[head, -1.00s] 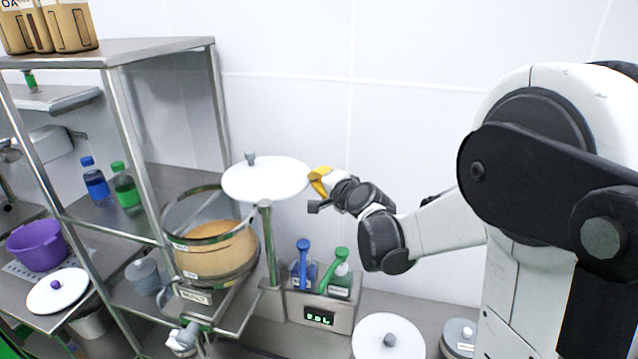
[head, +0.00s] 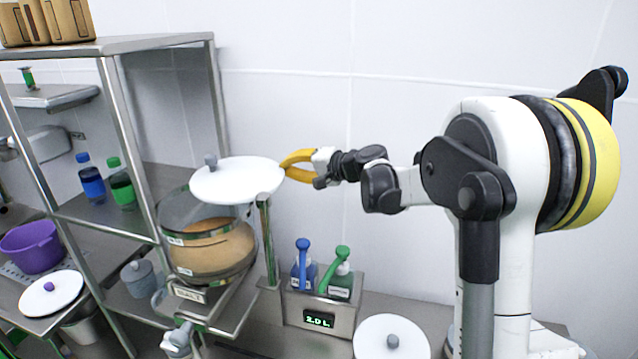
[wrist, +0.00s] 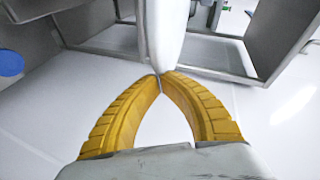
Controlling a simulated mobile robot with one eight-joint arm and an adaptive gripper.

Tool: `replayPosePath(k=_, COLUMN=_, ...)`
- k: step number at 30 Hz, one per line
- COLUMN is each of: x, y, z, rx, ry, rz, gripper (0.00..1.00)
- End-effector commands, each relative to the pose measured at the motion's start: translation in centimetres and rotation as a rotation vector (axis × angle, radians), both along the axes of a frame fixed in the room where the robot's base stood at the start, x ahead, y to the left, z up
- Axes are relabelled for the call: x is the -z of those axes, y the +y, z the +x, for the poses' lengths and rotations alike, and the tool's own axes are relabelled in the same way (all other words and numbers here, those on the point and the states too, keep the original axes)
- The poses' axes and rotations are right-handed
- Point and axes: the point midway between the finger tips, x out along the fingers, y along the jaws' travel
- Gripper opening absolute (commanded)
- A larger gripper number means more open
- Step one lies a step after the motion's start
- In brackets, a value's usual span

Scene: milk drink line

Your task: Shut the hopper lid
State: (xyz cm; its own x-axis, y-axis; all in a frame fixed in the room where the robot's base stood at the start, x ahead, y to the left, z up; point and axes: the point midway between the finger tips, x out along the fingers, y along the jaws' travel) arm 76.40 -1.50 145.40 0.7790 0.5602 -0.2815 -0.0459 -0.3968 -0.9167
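The hopper (head: 212,255) is a clear round drum with tan contents, on the metal stand. Its white lid (head: 240,183) with a grey knob is raised above the hopper's right side, beside an upright post (head: 268,240). A gap shows between lid and hopper rim. My gripper (head: 284,165) is at the lid's right edge. In the wrist view, the yellow fingers (wrist: 160,76) meet at their tips, against or very close to the white lid (wrist: 165,35), seen edge-on. I see no clear grasp on it.
A holder (head: 320,312) with a blue and a green pump bottle stands right of the post. Another white lid (head: 390,340) lies at the front. Steel shelving (head: 130,150) stands to the left, with a purple pot (head: 35,245). The wall behind is bare.

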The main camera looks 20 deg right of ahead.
Motion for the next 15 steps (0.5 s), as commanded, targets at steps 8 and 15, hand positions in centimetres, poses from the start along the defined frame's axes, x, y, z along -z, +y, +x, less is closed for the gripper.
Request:
replayPosePath(k=8, x=0.2, y=3.8, z=2.1, rx=-0.263, ry=0.000, rz=0.000, gripper=0.00)
replayPosePath(k=15, x=0.1, y=7.4, z=2.9, rx=-0.484, ry=0.000, rz=0.000, gripper=0.00)
